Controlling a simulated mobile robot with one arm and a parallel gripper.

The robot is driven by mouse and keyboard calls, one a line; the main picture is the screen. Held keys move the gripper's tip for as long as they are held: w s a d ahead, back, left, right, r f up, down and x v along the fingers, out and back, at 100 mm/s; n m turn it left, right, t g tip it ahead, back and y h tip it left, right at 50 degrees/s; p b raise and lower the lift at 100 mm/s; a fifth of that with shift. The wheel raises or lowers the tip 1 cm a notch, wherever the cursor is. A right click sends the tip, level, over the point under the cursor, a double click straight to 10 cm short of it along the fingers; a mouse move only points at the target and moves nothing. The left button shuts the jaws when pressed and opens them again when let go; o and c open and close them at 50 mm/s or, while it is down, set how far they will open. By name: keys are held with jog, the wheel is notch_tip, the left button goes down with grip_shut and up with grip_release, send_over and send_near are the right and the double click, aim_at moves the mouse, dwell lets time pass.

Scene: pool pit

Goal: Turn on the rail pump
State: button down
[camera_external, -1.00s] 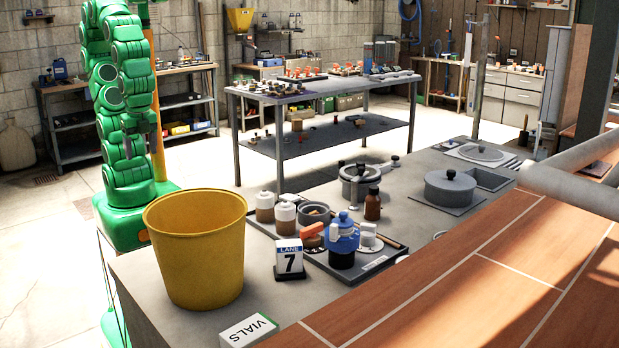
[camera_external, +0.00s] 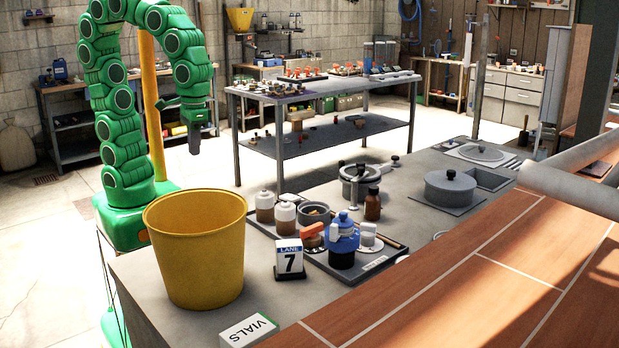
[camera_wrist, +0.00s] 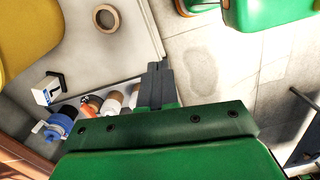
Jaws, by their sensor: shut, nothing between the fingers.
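The blue device (camera_external: 343,240), which looks like the rail pump, stands upright in a dark tray (camera_external: 318,262) on the grey counter. An orange-topped part (camera_external: 312,234) is just left of it, and a pale knob-like part (camera_external: 367,233) is to its right. The blue device also shows at the lower left of the wrist view (camera_wrist: 62,122). I cannot make out its switch or whether it is on. My gripper (camera_external: 194,150) points down, high above the floor behind the counter, apart from the tray. In the wrist view its dark fingers (camera_wrist: 157,82) are shut and empty.
A yellow bucket (camera_external: 197,262) stands at the counter's left end. A lane 7 sign (camera_external: 289,260), two capped jars (camera_external: 285,214), a brown bottle (camera_external: 372,204) and lidded pots (camera_external: 450,188) crowd around the tray. The floor left of the counter is open.

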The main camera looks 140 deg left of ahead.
jog(key=w+a+n, duration=0.7)
jog(key=a+n, duration=0.3)
jog(key=a, duration=0.2)
jog(key=n+t, duration=0.2)
jog(key=n, duration=0.8)
send_over(295, 198)
jog(key=s, duration=0.3)
notch_tip(295, 198, down, 2)
jog(key=shift+w+y, duration=0.2)
jog(key=shift+y, duration=0.2)
jog(key=shift+f, duration=0.15)
jog(key=f, duration=0.4)
jog(key=w+f, duration=0.1)
jog(key=f, duration=0.4)
jog(key=w+f, duration=0.1)
jog(key=f, duration=0.3)
jog(key=shift+f, duration=0.35)
